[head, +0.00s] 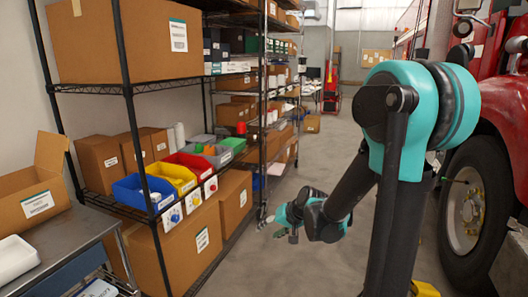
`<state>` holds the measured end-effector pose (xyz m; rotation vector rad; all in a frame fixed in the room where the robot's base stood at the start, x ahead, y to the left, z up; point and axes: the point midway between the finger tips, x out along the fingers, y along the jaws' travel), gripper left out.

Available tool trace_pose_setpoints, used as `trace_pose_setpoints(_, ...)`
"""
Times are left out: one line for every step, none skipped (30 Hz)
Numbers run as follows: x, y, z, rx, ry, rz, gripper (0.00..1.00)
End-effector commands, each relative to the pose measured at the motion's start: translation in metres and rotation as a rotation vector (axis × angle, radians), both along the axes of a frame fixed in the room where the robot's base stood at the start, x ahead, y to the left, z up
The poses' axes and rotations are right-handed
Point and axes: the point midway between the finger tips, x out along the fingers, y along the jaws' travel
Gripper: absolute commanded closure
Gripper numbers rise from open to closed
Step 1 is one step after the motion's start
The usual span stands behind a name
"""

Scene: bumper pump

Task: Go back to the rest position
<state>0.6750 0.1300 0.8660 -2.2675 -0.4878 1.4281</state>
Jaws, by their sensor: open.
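My arm comes in at the right and reaches forward and down over the floor aisle. My gripper (265,221) is at its far end, small in the head view, near the right edge of the shelving. It looks open, and nothing shows between its fingers. The wrist partly hides its shape.
Black wire shelving (128,90) with cardboard boxes stands on the left, holding a blue bin (133,192), a yellow bin (173,177) and a red bin (190,165). A metal cart (60,245) is front left. A red truck's wheel (470,205) is right. The floor (325,150) between is clear.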

Motion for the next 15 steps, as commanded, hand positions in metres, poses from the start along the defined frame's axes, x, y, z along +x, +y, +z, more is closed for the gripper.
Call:
trace_pose_setpoints(-0.017,-0.016,0.0,-0.044,0.003,-0.006,0.48)
trace_pose_setpoints(-0.025,-0.025,-0.001,-0.072,0.003,-0.008,0.48)
trace_pose_setpoints(-0.037,-0.037,-0.002,-0.109,0.005,-0.011,0.48)
trace_pose_setpoints(-0.046,-0.046,-0.004,-0.137,0.007,-0.014,0.48)
trace_pose_setpoints(-0.055,-0.055,-0.005,-0.164,0.01,-0.017,0.48)
trace_pose_setpoints(-0.068,-0.067,-0.007,-0.202,0.014,-0.02,0.48)
trace_pose_setpoints(-0.077,-0.076,-0.009,-0.229,0.016,-0.022,0.48)
trace_pose_setpoints(-0.086,-0.084,-0.01,-0.256,0.02,-0.024,0.48)
trace_pose_setpoints(-0.099,-0.096,-0.013,-0.293,0.026,-0.028,0.48)
trace_pose_setpoints(-0.109,-0.104,-0.015,-0.319,0.029,-0.032,0.48)
trace_pose_setpoints(-0.118,-0.112,-0.018,-0.346,0.034,-0.034,0.48)
trace_pose_setpoints(-0.129,-0.122,-0.02,-0.379,0.039,-0.039,0.48)
trace_pose_setpoints(-0.137,-0.13,-0.023,-0.403,0.044,-0.041,0.48)
trace_pose_setpoints(-0.145,-0.136,-0.025,-0.425,0.049,-0.044,0.48)
trace_pose_setpoints(-0.154,-0.144,-0.027,-0.452,0.055,-0.047,0.48)
